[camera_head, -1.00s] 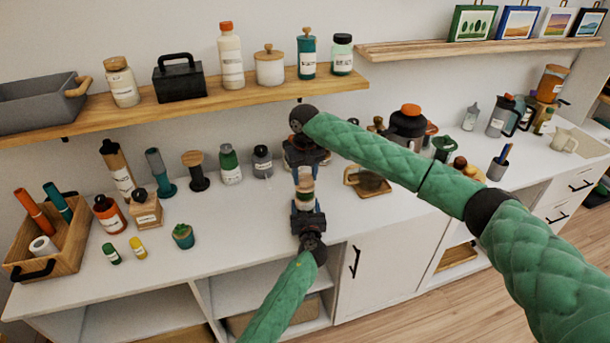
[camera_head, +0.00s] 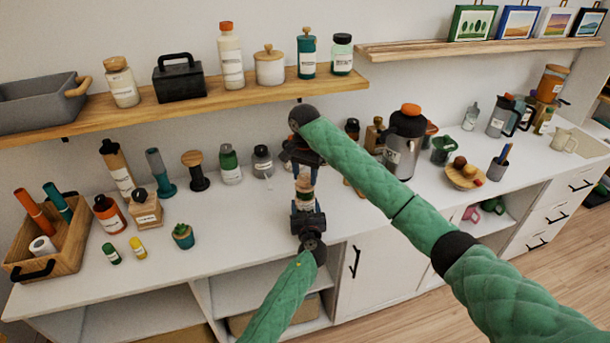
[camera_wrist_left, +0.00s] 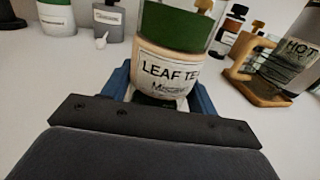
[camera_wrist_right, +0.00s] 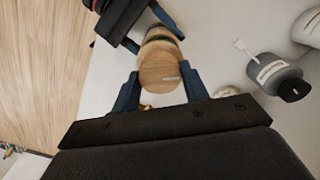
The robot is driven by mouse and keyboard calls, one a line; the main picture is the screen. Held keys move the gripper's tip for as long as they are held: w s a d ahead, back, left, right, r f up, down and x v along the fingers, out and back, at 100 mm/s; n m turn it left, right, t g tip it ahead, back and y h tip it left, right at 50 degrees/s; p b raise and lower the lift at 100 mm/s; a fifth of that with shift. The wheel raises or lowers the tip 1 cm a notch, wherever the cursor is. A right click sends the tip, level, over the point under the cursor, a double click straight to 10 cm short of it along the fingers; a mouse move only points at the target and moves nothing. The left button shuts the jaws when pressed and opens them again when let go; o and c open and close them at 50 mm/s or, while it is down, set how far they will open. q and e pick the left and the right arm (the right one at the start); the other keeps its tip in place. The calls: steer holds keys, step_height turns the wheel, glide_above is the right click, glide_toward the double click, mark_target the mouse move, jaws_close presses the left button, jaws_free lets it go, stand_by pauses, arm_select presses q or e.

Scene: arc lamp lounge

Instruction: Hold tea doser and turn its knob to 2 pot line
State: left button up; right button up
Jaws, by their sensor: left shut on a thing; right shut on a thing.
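The tea doser (camera_head: 305,198) is upright above the counter's front part. In the left wrist view its body (camera_wrist_left: 168,62) has a green band and a "LEAF TEA" label. My left gripper (camera_head: 306,208) is shut on the body from the front. My right gripper (camera_head: 303,172) comes from above and is shut on the round wooden knob (camera_wrist_right: 160,72). The knob has a short pale line near its right edge in the right wrist view. The 2 pot marking cannot be made out. The right gripper partly hides the doser's top in the head view.
Behind stand a grey bottle with a scoop (camera_head: 262,160) and a green-white jar (camera_head: 230,166). A steel hot-water dispenser (camera_head: 402,145) stands to the right, partly behind my right arm. A small potted plant (camera_head: 183,236) is left. The counter between plant and doser is clear.

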mark_target(304, 177)
steer(key=m, duration=0.2)
steer(key=shift+a+m, duration=0.15)
steer(key=shift+m, duration=2.35)
arm_select(q)
steer(key=shift+d, duration=0.1)
arm_select(e)
steer(key=o, duration=1)
steer(key=shift+r, duration=0.15)
step_height(304, 177, up, 12)
arm_select(q)
steer(key=o, duration=1.3)
arm_select(e)
steer(key=shift+w, duration=0.1)
